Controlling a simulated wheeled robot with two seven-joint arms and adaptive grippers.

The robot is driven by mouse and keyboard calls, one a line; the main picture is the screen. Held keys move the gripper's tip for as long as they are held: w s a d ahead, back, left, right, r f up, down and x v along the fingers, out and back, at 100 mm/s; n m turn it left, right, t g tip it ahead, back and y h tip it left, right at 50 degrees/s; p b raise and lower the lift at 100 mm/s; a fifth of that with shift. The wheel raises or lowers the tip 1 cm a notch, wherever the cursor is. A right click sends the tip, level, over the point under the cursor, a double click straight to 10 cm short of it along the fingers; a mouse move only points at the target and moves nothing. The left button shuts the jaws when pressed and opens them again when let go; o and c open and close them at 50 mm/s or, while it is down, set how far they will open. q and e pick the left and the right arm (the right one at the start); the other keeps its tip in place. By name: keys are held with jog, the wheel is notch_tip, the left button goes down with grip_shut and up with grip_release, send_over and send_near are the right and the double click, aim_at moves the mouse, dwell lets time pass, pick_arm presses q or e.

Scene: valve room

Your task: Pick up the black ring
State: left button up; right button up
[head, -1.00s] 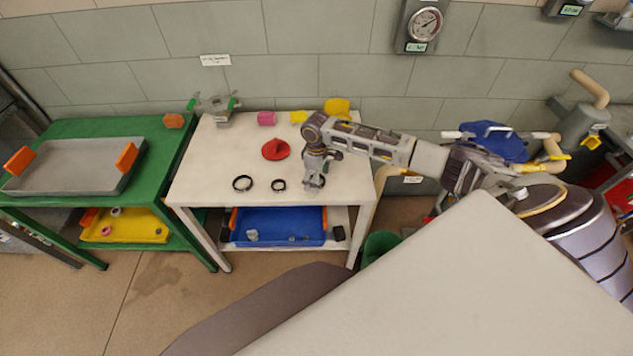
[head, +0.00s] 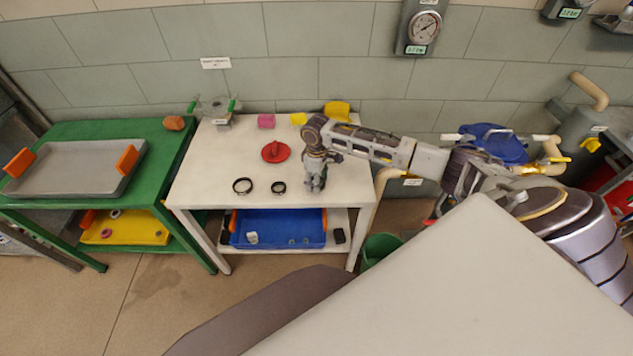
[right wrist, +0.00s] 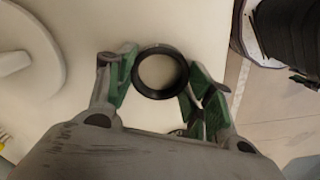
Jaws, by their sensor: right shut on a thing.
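In the right wrist view, a black ring (right wrist: 138,84) sits between the green finger pads of my right gripper (right wrist: 160,80), which is shut on it. In the head view, my right gripper (head: 315,188) points down at the right part of the white table (head: 215,160), and the ring in it is hidden there. Two other dark rings lie flat on the table to the left of the gripper, a larger one (head: 235,187) and a smaller one (head: 273,188). My left gripper is not in view.
A red round part (head: 275,151) lies behind the rings. Pink (head: 266,121) and yellow blocks (head: 337,110) stand along the back edge. A blue tray (head: 280,240) is on the lower shelf. A green table with a grey tray (head: 75,184) stands left.

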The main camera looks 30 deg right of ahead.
jog(key=shift+r, duration=0.5)
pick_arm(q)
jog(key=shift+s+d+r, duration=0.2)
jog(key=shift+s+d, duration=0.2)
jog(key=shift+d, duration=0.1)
pick_arm(e)
notch_tip(320, 180, up, 9)
